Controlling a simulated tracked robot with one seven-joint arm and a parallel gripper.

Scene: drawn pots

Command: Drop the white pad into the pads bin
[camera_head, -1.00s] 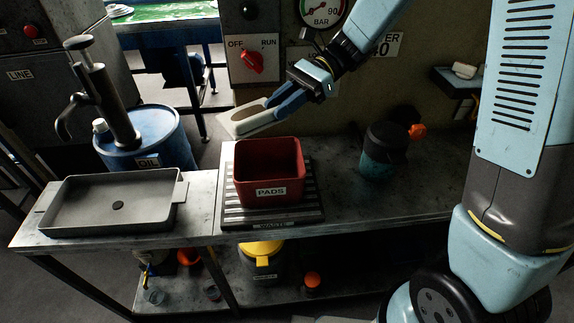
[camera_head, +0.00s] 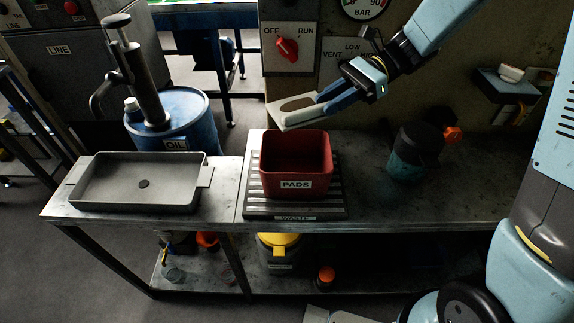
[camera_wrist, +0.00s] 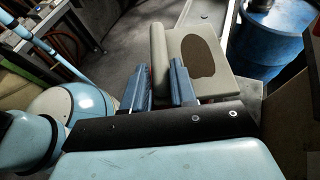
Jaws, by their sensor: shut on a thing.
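The white pad (camera_head: 290,116) has a brown oval stain on its face. My gripper (camera_head: 326,104) is shut on one end of it and holds it in the air above the back of the red bin. In the wrist view the pad (camera_wrist: 222,62) sticks out from between the blue fingers (camera_wrist: 160,85). The red bin labelled PADS (camera_head: 292,168) stands on the slatted rack on the bench. Its open top faces up, and the part of its inside that shows is empty. The pad is apart from the bin.
A grey tray (camera_head: 105,197) lies on the bench at left. A blue OIL drum (camera_head: 185,140) with a pump stands behind it. A dark teal container (camera_head: 408,165) with an orange cap stands at right. A panel with a red OFF/RUN switch (camera_head: 288,48) is behind the pad.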

